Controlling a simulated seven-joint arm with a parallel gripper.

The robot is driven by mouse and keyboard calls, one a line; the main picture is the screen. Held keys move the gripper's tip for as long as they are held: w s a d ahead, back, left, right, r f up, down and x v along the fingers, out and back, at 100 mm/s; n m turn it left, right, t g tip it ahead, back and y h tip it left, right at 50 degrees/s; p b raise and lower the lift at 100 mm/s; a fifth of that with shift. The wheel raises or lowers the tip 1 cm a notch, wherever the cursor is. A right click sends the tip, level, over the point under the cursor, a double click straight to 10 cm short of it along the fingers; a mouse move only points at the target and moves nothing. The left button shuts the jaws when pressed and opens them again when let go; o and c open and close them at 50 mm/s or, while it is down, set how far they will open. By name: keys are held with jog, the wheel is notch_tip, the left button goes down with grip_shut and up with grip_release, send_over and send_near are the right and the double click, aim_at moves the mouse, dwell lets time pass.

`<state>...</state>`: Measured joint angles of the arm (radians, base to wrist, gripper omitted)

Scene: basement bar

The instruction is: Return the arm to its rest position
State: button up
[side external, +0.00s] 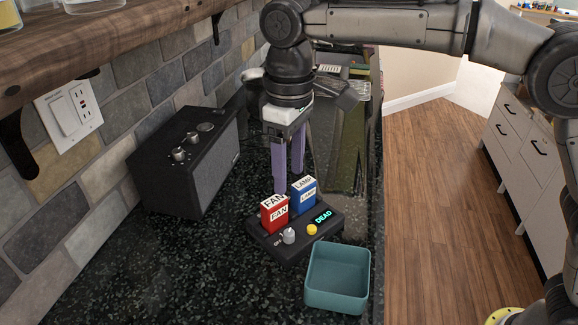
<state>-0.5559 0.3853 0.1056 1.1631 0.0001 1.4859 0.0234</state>
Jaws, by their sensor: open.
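My gripper (288,186) points down in the side external view, with its two purple fingers apart and nothing seen between them. The fingertips are just above and behind a small black device (271,247) on the counter. A red block marked FAN (275,214) and a blue block marked LAMP (303,195) stand upright on the device. Its small display (323,216) reads DEAD. A grey knob or switch (289,236) and a yellow button (311,229) are on its front. My arm reaches in from the right.
A teal open box (337,302) stands empty in front of the device, near the counter's right edge. A black speaker-like box (187,160) stands to the left by the brick wall. A wooden shelf (120,40) overhangs the upper left. Dark counter (150,275) is clear at front left.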

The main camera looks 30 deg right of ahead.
jog(key=s+d+r+m+t, duration=0.2)
jog(key=s+d+r, duration=0.3)
jog(key=d, duration=0.4)
jog(key=s+d+r+m+t, duration=0.1)
jog(key=s+d+r+m, duration=0.1)
jog(key=s+d+r, duration=0.5)
jog(key=s+d+f+m+t, duration=0.1)
jog(key=s+d+f, duration=0.3)
jog(key=s+f, duration=0.2)
jog(key=s+d+f+m+t, duration=0.1)
jog(key=s+d+f, duration=0.4)
jog(key=f, duration=0.4)
jog(key=shift+s+f+t, duration=0.15)
jog(key=shift+s+t, duration=0.15)
jog(key=shift+s, duration=0.15)
dwell(1.5)
